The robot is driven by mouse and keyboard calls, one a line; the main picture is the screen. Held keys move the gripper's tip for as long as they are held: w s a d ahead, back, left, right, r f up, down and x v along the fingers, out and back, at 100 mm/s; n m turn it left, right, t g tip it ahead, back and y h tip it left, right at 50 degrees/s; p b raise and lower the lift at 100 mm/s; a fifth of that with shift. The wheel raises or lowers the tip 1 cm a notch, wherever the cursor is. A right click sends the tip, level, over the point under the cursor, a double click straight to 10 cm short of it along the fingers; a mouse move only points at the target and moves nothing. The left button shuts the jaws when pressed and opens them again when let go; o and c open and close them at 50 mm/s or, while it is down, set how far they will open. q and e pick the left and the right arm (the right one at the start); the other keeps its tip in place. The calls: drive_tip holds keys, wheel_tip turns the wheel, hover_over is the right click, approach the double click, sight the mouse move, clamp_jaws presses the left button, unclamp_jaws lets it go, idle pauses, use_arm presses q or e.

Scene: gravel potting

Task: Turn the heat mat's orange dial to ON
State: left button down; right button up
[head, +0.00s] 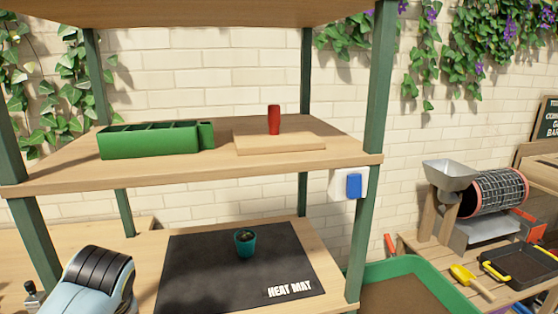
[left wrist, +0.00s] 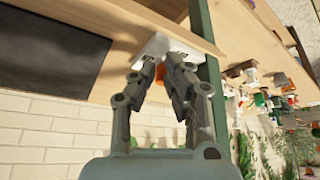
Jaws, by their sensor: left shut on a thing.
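In the left wrist view, my left gripper (left wrist: 163,62) reaches up to a white plate (left wrist: 178,48) at the shelf edge beside the green post. Its fingertips are shut at this plate, on what I take to be the orange dial. The left gripper is outside the head view, and my right gripper is in neither view.
A small teal pot (head: 245,246) with a seedling stands on the mat. A white box with a blue part (head: 354,186) is at the right post (head: 376,120). The upper shelf holds a green divided tray (head: 150,142) and a red object (head: 273,120) on a board.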

use_arm(q)
drive_tip(key=shift+w+d, duration=0.1)
drive_tip(key=shift+d+f+p, duration=0.1)
drive_tip(key=shift+d+p, duration=0.15)
drive_tip(key=shift+p, duration=0.4)
wheel_tip(320, 180, up, 2)
drive_tip(key=shift+r+p, duration=0.1)
drive_tip(key=shift+p, duration=0.75)
drive_tip(key=shift+r, duration=1.85)
